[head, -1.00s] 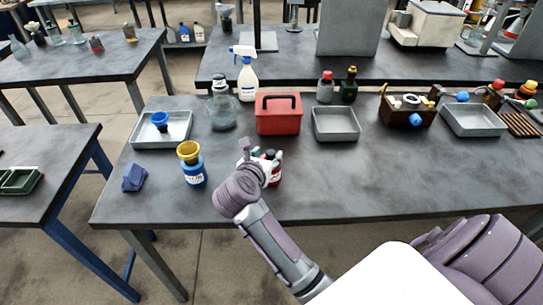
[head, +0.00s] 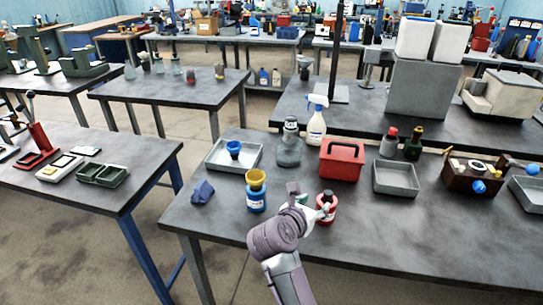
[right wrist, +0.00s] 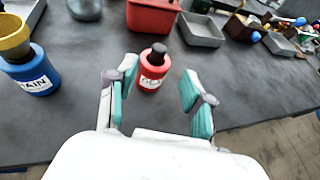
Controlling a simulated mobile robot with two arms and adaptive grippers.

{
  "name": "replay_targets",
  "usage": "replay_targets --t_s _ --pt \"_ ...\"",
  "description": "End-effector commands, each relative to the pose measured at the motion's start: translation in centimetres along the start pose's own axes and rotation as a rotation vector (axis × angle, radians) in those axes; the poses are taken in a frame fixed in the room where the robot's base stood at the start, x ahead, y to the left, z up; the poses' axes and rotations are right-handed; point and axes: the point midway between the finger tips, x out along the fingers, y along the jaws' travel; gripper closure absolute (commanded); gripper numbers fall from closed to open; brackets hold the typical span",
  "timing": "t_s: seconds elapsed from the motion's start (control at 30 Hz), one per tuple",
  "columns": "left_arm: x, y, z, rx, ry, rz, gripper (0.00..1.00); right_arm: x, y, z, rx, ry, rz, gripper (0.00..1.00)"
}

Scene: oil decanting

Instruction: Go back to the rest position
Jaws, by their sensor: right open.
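My right gripper (head: 305,204) is over the front part of the table (head: 400,237) in the head view. The right wrist view shows its two teal-padded fingers (right wrist: 157,92) wide apart with nothing between the pads. A red bottle with a dark cap (right wrist: 151,72) stands upright on the table just beyond the fingertips. In the head view the red bottle (head: 327,211) is partly hidden by the gripper. A blue bottle with a yellow funnel (head: 256,196) stands to its left, and its label shows in the right wrist view (right wrist: 38,82). My left gripper is not in view.
A red toolbox (head: 342,162), a grey tray (head: 396,180), a glass jug (head: 289,150) and a spray bottle (head: 316,126) stand farther back. A light tray with a blue funnel (head: 216,157) and a blue block (head: 203,192) are at left. The front right tabletop is bare.

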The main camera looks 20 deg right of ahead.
Motion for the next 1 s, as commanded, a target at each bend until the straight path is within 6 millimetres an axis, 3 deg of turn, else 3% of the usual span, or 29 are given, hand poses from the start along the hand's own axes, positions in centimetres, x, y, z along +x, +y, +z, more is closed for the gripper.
replay_targets --t_s 0.17,0.3,0.43,0.57,0.67,0.8,0.9,1.0 --pt "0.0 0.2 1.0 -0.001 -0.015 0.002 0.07 0.0 -0.3 1.0 -0.032 -0.067 0.011 0.49" --pt "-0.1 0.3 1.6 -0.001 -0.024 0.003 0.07 -1.1 -0.8 5.3 -0.189 -0.342 0.057 0.49" --pt "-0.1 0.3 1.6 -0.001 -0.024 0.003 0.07 -5.1 -0.1 9.6 -0.486 -0.718 0.116 0.49" --pt "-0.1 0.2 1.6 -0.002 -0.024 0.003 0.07 -10.6 2.2 10.2 -0.862 -1.067 0.181 0.49" --pt "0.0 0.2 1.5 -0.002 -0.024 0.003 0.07 -14.6 4.2 7.7 -1.191 -1.301 0.244 0.49" --pt "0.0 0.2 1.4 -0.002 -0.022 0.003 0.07 -18.3 5.5 0.5 -1.694 -1.563 0.367 0.49" --pt "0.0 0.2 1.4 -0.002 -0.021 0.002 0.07 -19.0 4.3 -6.1 -2.076 -1.689 0.498 0.49" --pt "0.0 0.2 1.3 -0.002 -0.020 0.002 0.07 -18.5 1.1 -12.2 -2.440 -1.743 0.668 0.49"
